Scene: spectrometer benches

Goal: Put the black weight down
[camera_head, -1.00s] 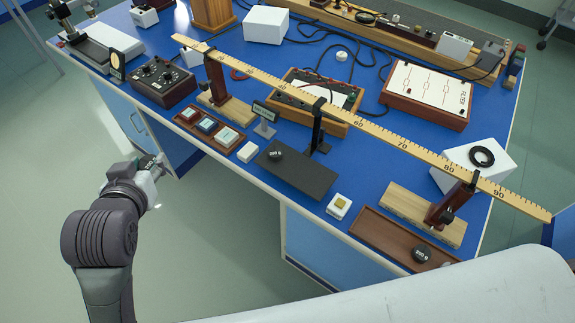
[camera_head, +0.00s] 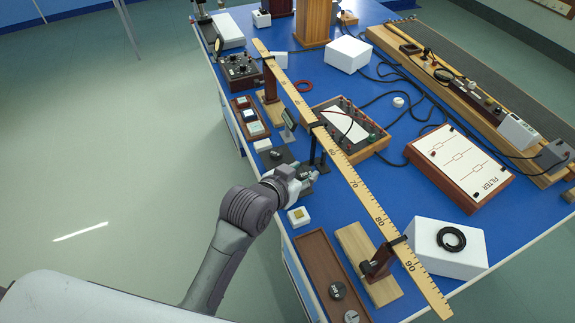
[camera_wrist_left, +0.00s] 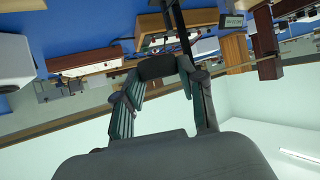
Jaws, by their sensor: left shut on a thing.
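I cannot tell whether the held weight touches the mat. Another black weight (camera_head: 277,154) sits on the mat, left of the gripper. Two dark weights, one labelled (camera_head: 337,290) and one at the picture's bottom (camera_head: 351,316), sit in the brown tray (camera_head: 318,256). My right gripper is not in view.
A long wooden ruler (camera_head: 352,180) runs above the bench on stands, close beyond the gripper. A small white box (camera_head: 298,217) stands just in front of the gripper. A white block (camera_head: 447,260) bears a black ring (camera_head: 451,239). A meter box (camera_head: 347,128) stands behind the ruler.

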